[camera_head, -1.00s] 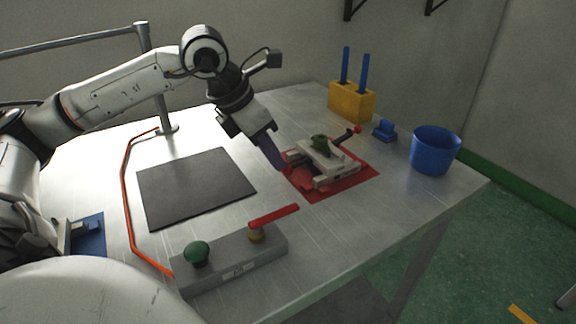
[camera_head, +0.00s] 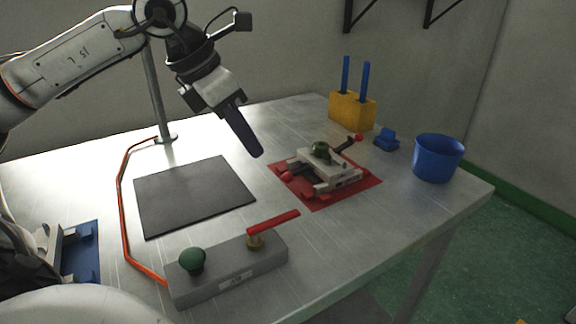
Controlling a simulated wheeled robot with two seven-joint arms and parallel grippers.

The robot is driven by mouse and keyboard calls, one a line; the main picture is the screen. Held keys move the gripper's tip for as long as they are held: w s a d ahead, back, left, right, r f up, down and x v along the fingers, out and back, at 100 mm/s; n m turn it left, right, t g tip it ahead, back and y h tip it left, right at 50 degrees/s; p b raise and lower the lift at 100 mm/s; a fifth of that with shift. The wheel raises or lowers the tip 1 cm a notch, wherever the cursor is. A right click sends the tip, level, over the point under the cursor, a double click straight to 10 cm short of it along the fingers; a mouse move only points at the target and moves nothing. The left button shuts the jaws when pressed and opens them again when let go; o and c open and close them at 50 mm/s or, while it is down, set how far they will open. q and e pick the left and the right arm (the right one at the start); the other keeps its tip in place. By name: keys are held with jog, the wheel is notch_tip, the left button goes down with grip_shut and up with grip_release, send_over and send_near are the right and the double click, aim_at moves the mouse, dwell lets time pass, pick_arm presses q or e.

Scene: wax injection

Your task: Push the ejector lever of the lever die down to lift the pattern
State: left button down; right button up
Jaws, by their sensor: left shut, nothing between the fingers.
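The lever die (camera_head: 340,180) is a pale grey block on a red mat (camera_head: 322,206), right of the middle of the table. A dark green piece (camera_head: 321,151) sits on top of it. A dark lever with a red knob (camera_head: 358,138) sticks out at its back right. Another red knob (camera_head: 287,177) shows low at its left side. I cannot tell for certain which one is the ejector lever. My left gripper (camera_head: 257,152) is shut and empty, pointing down and right in the air, apart from the die to its upper left. My right gripper is not in view.
A grey block with a green knob and red handle (camera_head: 236,282) stands in front. A dark plate (camera_head: 195,195) lies left. A yellow block with blue rods (camera_head: 350,112), small blue part (camera_head: 386,140) and blue bin (camera_head: 437,160) stand at right. A blue mat (camera_head: 88,262) is far left.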

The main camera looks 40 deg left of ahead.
pick_arm(q)
jog(key=v, duration=0.4)
dwell(0.6)
